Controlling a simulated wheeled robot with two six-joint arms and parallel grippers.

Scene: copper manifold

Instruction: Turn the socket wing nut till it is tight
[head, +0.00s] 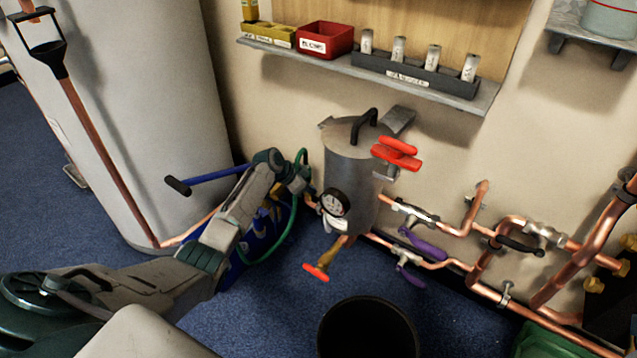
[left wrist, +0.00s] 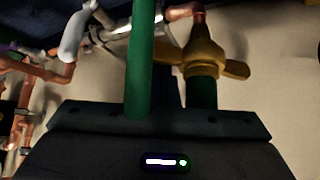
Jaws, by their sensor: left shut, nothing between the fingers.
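The brass wing nut (left wrist: 205,58) shows in the left wrist view, with two wings spread to the sides. It sits between a copper pipe end and a short green piece that looks like hose. My left gripper (head: 296,180) is shut and empty in the head view, beside the grey tank (head: 352,185) and close to the green hose (head: 280,244). In the left wrist view the wing nut is just beyond the gripper's dark body. The fingertips are hidden there, so I cannot tell whether they touch the nut. My right gripper is not in view.
A pressure gauge (head: 335,203) and a red-handled tap (head: 316,272) are close to the gripper. Copper pipes (head: 455,230) with purple-handled valves (head: 424,243) run right. A black bucket (head: 367,330) stands in front. A wall shelf (head: 480,98) hangs above.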

